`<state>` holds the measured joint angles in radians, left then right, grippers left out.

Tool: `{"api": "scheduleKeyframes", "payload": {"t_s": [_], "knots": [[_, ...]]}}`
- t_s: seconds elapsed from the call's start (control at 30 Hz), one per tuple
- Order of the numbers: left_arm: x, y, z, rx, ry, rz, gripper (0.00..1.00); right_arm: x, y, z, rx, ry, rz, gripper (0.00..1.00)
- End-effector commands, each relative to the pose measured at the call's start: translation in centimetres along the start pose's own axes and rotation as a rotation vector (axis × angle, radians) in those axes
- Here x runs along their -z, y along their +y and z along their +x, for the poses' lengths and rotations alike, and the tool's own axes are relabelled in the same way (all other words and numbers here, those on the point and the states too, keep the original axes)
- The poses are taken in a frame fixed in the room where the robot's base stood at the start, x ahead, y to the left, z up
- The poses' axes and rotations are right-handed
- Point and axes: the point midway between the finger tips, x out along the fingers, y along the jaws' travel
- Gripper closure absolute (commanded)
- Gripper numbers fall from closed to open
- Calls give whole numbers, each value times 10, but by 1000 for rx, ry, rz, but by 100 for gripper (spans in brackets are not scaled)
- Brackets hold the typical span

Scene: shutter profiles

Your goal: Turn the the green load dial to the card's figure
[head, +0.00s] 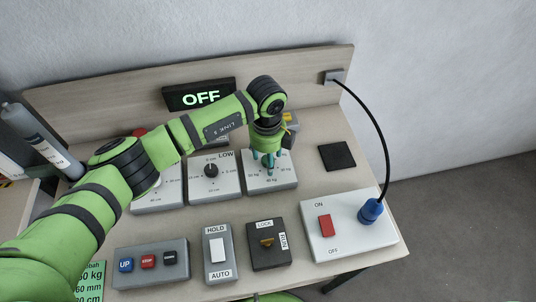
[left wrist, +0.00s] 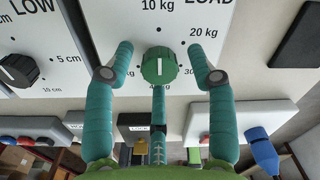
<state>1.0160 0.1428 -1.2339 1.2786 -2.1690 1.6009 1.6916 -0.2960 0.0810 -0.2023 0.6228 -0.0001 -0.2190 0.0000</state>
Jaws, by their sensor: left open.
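The green load dial (left wrist: 159,66) sits on a white panel (left wrist: 230,70) marked LOAD, with kg figures around it. A white line on its face points roughly at 10 kg in the left wrist view. My left gripper (left wrist: 160,80) is open, with two fingers either side of the dial and one below it; I cannot tell whether any touches. In the head view the left gripper (head: 268,162) is over the load panel (head: 284,184) and mostly hides the dial. The green card (head: 91,281) is at bottom left; my arm covers part of its text, so its kg figure is uncertain.
The LOW dial box (head: 222,190) stands close left of the load panel. In front are a button box (head: 150,279), a HOLD/AUTO switch (head: 221,271), a LOCK/RUN switch (head: 269,258) and an ON/OFF box (head: 352,247) with a blue plug (head: 371,212). A display (head: 184,99) reads OFF.

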Motion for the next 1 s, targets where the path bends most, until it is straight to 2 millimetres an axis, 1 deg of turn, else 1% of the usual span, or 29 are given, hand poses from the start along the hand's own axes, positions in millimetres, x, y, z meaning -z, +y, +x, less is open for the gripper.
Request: {"api": "scheduleKeyframes", "payload": {"t_s": [0.03, 0.07, 0.1, 0.17, 0.2, 0.47, 0.63, 0.77, 1.0], "knots": [[0, 0, 0, 0, 0, 0, 44, 0, 0, 0, 0, 0, 0, 100], [0, 0, 0, 0, 0, 0, 52, 0, 0, 0, 0, 0, 0, 100], [0, 0, 0, 0, 0, 0, 68, 0, 0, 0, 0, 0, 1, 100], [0, 0, 0, -1, 0, 0, 92, 0, 0, 0, 0, 0, 1, 100], [0, 0, 0, -1, 1, 0, 100, 0, 0, 0, -1, -1, 1, 100], [0, 0, 1, -1, 1, 8, 100, -2, 0, 2, -1, -3, 3, 100], [0, 1, 3, -2, 3, 54, 100, -5, 0, 9, 0, -7, 3, 100], [0, 1, 4, -2, 3, 126, 100, -7, 0, 19, 0, -9, 4, 100], [0, 0, 6, -1, 7, 329, 100, -10, -1, 46, 0, -10, 4, 100]]}}
